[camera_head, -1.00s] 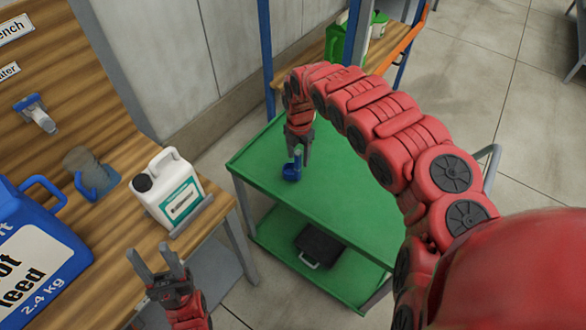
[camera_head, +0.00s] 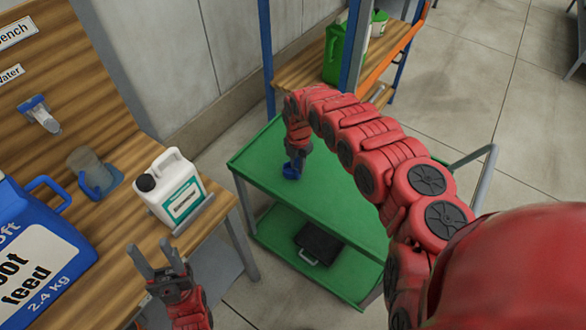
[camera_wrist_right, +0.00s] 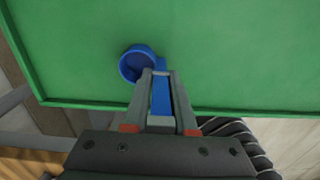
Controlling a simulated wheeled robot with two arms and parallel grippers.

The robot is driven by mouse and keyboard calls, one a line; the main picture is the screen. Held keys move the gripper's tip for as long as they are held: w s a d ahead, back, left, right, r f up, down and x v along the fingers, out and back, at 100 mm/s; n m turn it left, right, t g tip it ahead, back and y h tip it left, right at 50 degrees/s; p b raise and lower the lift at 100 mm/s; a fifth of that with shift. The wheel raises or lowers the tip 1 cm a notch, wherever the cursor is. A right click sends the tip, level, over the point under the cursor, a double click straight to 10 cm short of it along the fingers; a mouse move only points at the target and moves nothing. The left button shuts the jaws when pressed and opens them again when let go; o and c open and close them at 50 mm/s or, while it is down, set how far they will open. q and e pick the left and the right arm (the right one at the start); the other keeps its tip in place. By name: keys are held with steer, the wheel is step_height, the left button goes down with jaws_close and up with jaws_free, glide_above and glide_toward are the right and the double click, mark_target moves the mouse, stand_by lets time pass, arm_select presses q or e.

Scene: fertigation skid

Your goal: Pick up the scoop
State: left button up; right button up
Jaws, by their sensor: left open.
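The blue scoop (camera_head: 290,172) stands on the green cart top, near its left corner in the head view. In the right wrist view its round cup (camera_wrist_right: 138,64) lies just left of the fingertips. My right gripper (camera_head: 297,160) points down at the scoop, and in the right wrist view its two fingers (camera_wrist_right: 162,75) straddle the blue handle (camera_wrist_right: 160,98). I cannot tell whether the fingers press on the handle. My left gripper (camera_head: 153,249) is open and empty above the wooden bench's front edge.
A white jug (camera_head: 170,185), a grey cup (camera_head: 85,160) in a blue holder and a large blue feed container (camera_head: 35,240) stand on the bench (camera_head: 110,215). The cart's green top (camera_head: 330,195) is otherwise clear. A black case (camera_head: 318,243) lies on its lower shelf.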

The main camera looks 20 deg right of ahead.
jaws_close()
steer(key=shift+r, duration=0.15)
